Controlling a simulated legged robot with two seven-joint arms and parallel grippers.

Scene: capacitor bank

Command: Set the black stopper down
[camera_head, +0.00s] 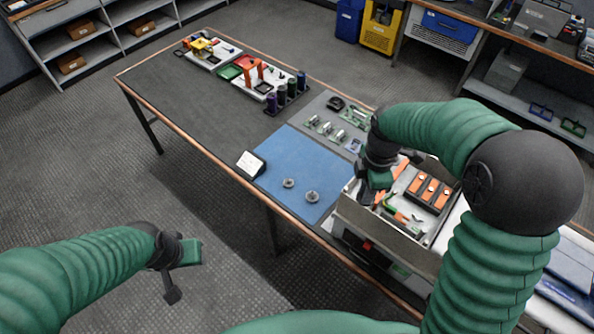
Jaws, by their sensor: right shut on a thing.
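My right gripper (374,184) is over the left end of the tool tray (341,208), at the right edge of the blue mat (277,172). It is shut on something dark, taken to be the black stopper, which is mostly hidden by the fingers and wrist. I cannot tell whether the held thing touches the tray. My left gripper (182,272) is open and empty, over the floor in front of the table. Two small round metal parts (312,196) (288,183) lie on the blue mat.
The tray holds orange blocks (428,190) and hand tools. A small white sign (250,164) stands at the mat's left edge. Small metal parts (326,128) and a black item (336,103) lie behind the mat. Dark cylinders (282,97) stand farther back. The table's left part is clear.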

